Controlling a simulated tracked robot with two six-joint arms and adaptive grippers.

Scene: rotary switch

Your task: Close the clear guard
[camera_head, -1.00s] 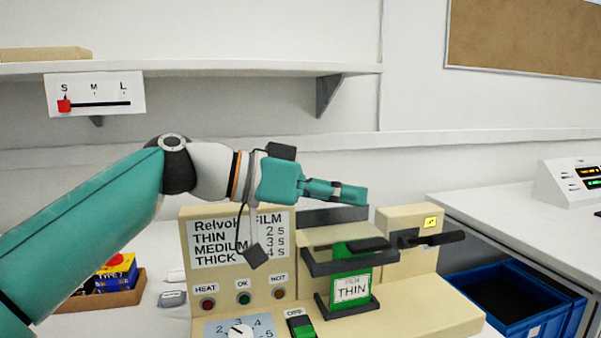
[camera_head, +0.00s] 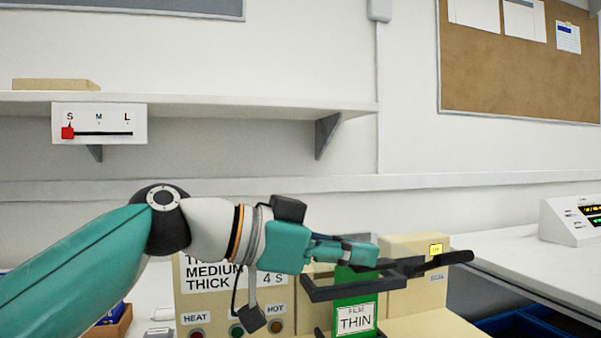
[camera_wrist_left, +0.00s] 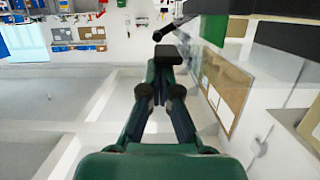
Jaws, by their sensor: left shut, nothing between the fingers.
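A cream film machine (camera_head: 405,250) stands on the bench, its lower part cut off in the head view. A dark frame (camera_head: 345,289), which looks like part of the clear guard, surrounds a green THIN film pack (camera_head: 355,318). The clear panel itself is hard to make out, so I cannot tell its angle. My left gripper (camera_head: 372,254) is shut and empty, pointing right, just above the film pack and overlapping the dark parts behind it. I cannot tell whether it touches the guard. In the left wrist view its fingertips (camera_wrist_left: 168,55) meet. My right gripper is not in view.
A black lever (camera_head: 447,261) sticks out right of the fingertips. A wall shelf (camera_head: 230,103) with a slider panel (camera_head: 100,123) is behind. A white display unit (camera_head: 572,218) stands on the right bench. Blue crates (camera_head: 515,325) sit low right.

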